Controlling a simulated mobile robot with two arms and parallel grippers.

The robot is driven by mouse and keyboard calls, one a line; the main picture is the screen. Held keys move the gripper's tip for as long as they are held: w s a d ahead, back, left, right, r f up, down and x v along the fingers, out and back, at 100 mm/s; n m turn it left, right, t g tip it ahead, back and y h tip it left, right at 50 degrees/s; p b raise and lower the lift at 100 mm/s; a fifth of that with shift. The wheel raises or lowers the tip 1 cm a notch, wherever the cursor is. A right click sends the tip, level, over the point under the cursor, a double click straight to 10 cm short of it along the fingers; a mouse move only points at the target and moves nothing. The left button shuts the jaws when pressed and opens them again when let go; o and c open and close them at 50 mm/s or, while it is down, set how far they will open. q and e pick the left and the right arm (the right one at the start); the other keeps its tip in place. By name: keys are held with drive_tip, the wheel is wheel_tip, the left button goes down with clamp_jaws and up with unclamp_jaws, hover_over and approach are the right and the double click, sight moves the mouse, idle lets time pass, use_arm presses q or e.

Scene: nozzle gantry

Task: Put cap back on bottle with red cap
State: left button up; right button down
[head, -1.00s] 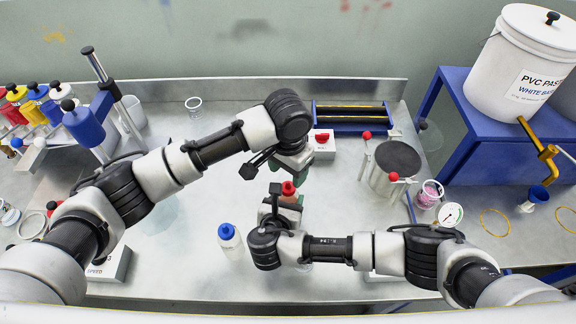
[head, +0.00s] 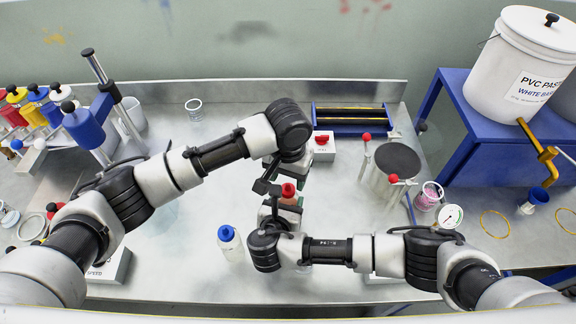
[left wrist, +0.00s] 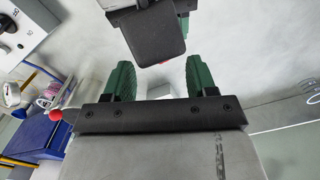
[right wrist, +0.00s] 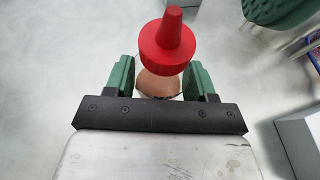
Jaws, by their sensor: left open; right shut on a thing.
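The bottle (right wrist: 158,82) has a brownish body, and its red cap (right wrist: 168,45) with a pointed tip sits over its top. I cannot tell if the cap is fully seated. In the head view the red cap (head: 288,190) shows at the centre of the table. My right gripper (right wrist: 160,80) is shut around the bottle's upper body. My left gripper (left wrist: 160,78) is open, its green fingers apart. In the head view it hangs just left of and above the red cap. In the left wrist view my right gripper's dark part hides most of the bottle.
A bottle with a blue cap (head: 229,242) stands left of my right gripper. A round dark-topped stand (head: 397,162) with red knobs is to the right. A small box with a red knob (head: 322,146) and a blue rack (head: 352,118) are behind. The table's left middle is clear.

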sight(289, 185)
use_arm(q)
drive_tip(key=shift+f, duration=2.2)
drive_tip(key=c, duration=0.9)
drive_tip(key=m, duration=0.7)
drive_tip(key=shift+c, duration=0.2)
drive_tip(key=o, duration=1)
drive_tip(key=shift+s+d, duration=0.1)
drive_tip(key=shift+s, duration=0.05)
